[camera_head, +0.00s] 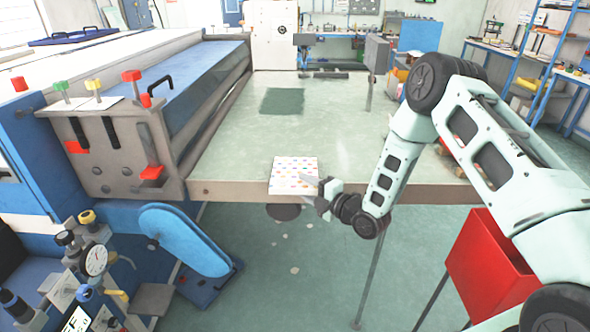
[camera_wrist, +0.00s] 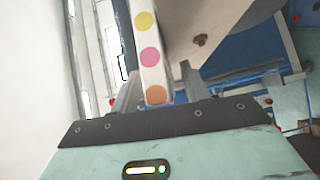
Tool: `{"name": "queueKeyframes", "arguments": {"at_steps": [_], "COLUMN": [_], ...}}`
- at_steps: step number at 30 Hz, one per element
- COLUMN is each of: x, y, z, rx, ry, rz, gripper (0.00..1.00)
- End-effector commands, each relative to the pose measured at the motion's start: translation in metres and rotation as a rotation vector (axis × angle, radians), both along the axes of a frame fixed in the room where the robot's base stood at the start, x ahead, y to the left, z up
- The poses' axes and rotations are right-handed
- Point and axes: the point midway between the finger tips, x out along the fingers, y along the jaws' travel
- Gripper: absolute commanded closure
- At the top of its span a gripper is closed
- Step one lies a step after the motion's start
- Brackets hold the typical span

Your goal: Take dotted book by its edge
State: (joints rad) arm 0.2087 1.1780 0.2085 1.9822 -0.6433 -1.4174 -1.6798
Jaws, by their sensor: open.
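The dotted book (camera_head: 294,172), white with coloured dots, lies flat at the front edge of the table (camera_head: 340,150) and juts slightly past it. My gripper (camera_head: 309,189) is at the book's near right corner, with one finger about level with its top and the other lower. In the wrist view the book's dotted edge (camera_wrist: 150,55) runs into the space between the two open fingers of my gripper (camera_wrist: 158,88). A gap shows beside the book, and I cannot tell whether either finger touches it.
A dark green mat (camera_head: 283,101) lies farther back on the table. A blue and grey machine (camera_head: 130,150) with coloured knobs stands along the left. A red bin (camera_head: 490,265) stands at the lower right, below my arm. The tabletop around the book is clear.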

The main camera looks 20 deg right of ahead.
Motion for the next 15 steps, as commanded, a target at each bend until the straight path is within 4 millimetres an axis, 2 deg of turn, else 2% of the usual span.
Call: {"name": "queueKeyframes", "arguments": {"at_steps": [3,10,11,15], "x": [0.0074,0.0084,0.0084,0.0084], "y": [0.0047,0.0051,0.0051,0.0050], "z": [-0.0001,-0.0012,-0.0012,-0.0011], "rx": [0.000,-0.001,-0.001,-0.001], "ry": [0.001,0.001,0.001,0.001], "rz": [0.000,0.000,0.000,0.000], "gripper": [0.55,0.55,0.60,0.99]}}
